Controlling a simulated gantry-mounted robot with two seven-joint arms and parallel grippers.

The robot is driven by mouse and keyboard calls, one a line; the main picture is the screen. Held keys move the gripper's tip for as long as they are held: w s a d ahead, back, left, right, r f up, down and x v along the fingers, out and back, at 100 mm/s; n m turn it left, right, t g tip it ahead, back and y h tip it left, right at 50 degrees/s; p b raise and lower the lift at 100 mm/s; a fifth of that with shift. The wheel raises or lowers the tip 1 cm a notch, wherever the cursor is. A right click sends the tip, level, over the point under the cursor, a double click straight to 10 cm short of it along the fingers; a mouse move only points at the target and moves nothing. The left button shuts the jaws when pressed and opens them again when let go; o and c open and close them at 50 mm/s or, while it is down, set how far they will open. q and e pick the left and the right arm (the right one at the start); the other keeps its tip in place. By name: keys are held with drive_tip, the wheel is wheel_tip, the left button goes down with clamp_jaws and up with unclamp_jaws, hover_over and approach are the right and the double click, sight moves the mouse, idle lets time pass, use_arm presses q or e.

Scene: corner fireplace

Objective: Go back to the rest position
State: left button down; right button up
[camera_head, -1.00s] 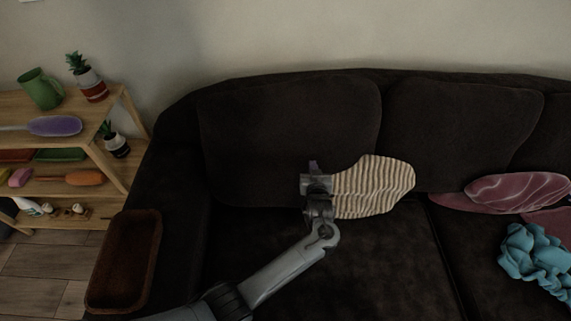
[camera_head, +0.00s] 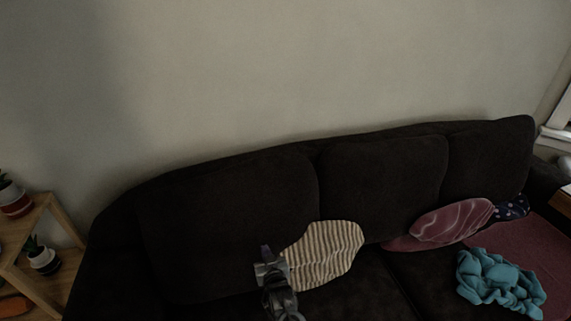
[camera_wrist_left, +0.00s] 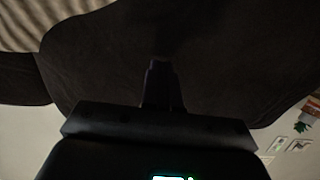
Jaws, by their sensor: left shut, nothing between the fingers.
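My left gripper (camera_head: 267,255) is in front of the dark sofa's left back cushion, just left of a beige striped pillow (camera_head: 325,254). In the left wrist view its fingers (camera_wrist_left: 160,82) are closed together with nothing between them, against the dark sofa (camera_wrist_left: 220,55). The striped pillow leans on the sofa back (camera_head: 215,225); part of it shows at the top left of the wrist view (camera_wrist_left: 35,22). I cannot tell in the head view whether the gripper touches the pillow. My right gripper is not in view.
A wooden shelf (camera_head: 48,222) with potted plants (camera_head: 42,258) stands at the left. The wall above the sofa is bare.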

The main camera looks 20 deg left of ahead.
use_arm(q)
drive_tip(key=s+a+f+g+p, duration=0.1)
drive_tip(key=s+a+f+p, duration=0.1)
drive_tip(key=s+f, duration=0.4)
drive_tip(key=s+a+f+m+g+h+p, duration=0.1)
drive_tip(key=s+a+g+h+p, duration=0.2)
drive_tip(key=s, duration=0.7)
drive_tip(key=s+a+f+m+p, duration=0.15)
drive_tip(key=s+p, duration=0.25)
drive_tip(key=s, duration=0.6)
drive_tip(key=s+d+r+m+g+h+p, duration=0.1)
drive_tip(key=s+d+r+m+g+h, duration=0.15)
drive_tip(key=s+r, duration=0.55)
drive_tip(key=s+d+r+m+g+h+p, duration=0.1)
drive_tip(key=s+d+r+m+g+h, duration=0.3)
drive_tip(key=r, duration=0.8)
wheel_tip(320, 180, up, 38)
drive_tip(key=s+t+y+p, duration=0.1)
drive_tip(key=p, duration=3.7)
drive_tip(key=shift+s+a+n, duration=0.3)
drive_tip(key=shift+a, duration=0.15)
